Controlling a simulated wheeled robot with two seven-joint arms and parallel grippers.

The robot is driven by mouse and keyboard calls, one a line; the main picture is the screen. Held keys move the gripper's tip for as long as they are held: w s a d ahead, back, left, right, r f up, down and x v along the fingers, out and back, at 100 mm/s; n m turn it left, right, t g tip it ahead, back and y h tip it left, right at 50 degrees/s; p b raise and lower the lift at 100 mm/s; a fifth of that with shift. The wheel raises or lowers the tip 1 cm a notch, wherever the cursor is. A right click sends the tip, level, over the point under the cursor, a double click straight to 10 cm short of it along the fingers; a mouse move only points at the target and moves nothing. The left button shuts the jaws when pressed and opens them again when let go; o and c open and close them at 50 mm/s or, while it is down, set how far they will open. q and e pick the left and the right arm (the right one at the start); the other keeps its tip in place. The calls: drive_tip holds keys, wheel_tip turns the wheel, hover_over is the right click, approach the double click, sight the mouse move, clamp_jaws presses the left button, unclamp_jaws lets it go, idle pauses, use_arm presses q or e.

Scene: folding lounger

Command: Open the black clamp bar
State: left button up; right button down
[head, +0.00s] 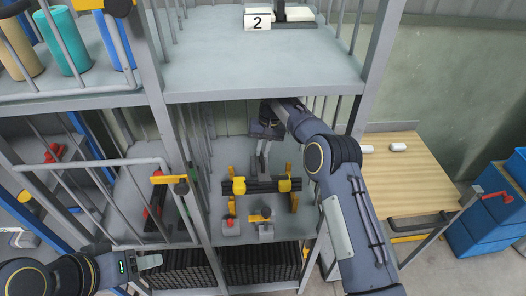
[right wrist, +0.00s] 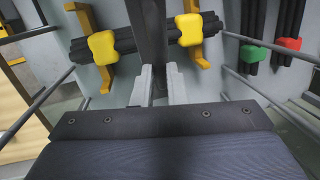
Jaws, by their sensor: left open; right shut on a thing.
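My right gripper (head: 262,166) reaches into the middle bay of the rack. In the right wrist view its pale fingers (right wrist: 155,88) are shut on a dark upright bar, which looks like the black clamp bar (right wrist: 147,38). The bar crosses in front of a horizontal bundle of black rods (right wrist: 127,41). The bundle has yellow blocks (head: 239,186) and ochre brackets (head: 293,201) on both sides. The bar's lower end is hidden by my gripper in the wrist view. My left gripper (head: 148,262) is open and empty at the lower left, outside the rack, apart from the bar.
Grey rack posts (head: 172,135) and the upper shelf (head: 255,60) frame the bay closely. Black rods with green (right wrist: 253,53) and red (right wrist: 289,44) blocks stand to the right in the wrist view. A wooden table (head: 405,180) and blue crates (head: 480,225) are at the right.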

drive_tip(key=shift+w, duration=0.1)
drive_tip(key=c, duration=1.5)
unclamp_jaws()
drive_tip(key=shift+o, duration=0.2)
drive_tip(key=v, duration=0.7)
drive_tip(key=shift+r, duration=0.45)
